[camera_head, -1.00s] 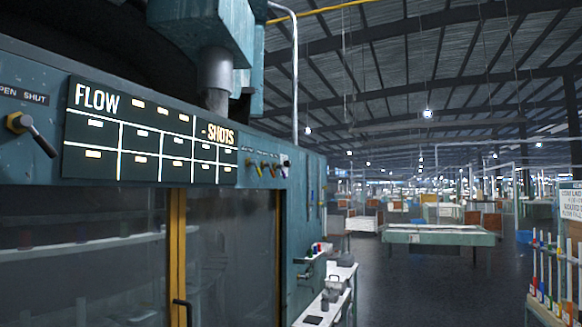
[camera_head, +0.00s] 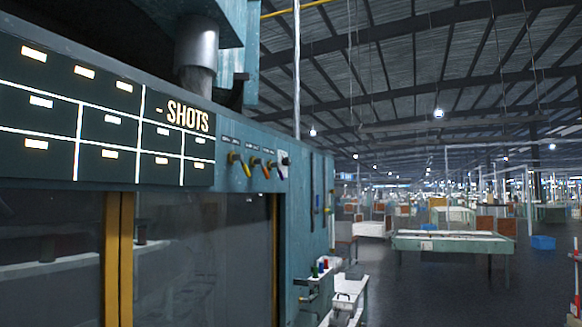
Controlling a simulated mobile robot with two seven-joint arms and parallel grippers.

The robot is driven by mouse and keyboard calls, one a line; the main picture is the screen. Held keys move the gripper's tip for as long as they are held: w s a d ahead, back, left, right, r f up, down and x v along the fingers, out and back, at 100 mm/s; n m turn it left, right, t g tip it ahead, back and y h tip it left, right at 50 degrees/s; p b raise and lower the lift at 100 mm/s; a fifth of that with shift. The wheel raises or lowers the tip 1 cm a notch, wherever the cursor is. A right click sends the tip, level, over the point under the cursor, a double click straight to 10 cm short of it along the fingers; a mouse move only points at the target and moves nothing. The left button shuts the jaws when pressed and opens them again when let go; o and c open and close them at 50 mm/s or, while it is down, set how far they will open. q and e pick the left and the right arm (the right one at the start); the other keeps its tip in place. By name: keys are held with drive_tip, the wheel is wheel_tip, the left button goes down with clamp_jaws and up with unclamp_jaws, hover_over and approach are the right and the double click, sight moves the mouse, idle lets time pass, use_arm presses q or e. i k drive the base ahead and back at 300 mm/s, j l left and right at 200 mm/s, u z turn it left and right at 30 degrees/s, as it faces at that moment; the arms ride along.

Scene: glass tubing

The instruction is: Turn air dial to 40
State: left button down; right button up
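A row of several small dials (camera_head: 258,164) sits on the teal machine's front panel, right of the display board. Neither of my grippers is in view.
The black display board (camera_head: 110,120) reads "SHOTS". Below it are dark glass doors with a yellow frame (camera_head: 119,255). A white shelf with small items (camera_head: 345,295) stands beyond the machine's corner. Open dark floor (camera_head: 430,300) lies right, before a green table (camera_head: 455,245).

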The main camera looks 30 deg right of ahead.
sight(286, 161)
drive_tip(key=i+l, duration=0.8)
drive_tip(key=l, duration=0.15)
drive_tip(key=u, duration=0.05)
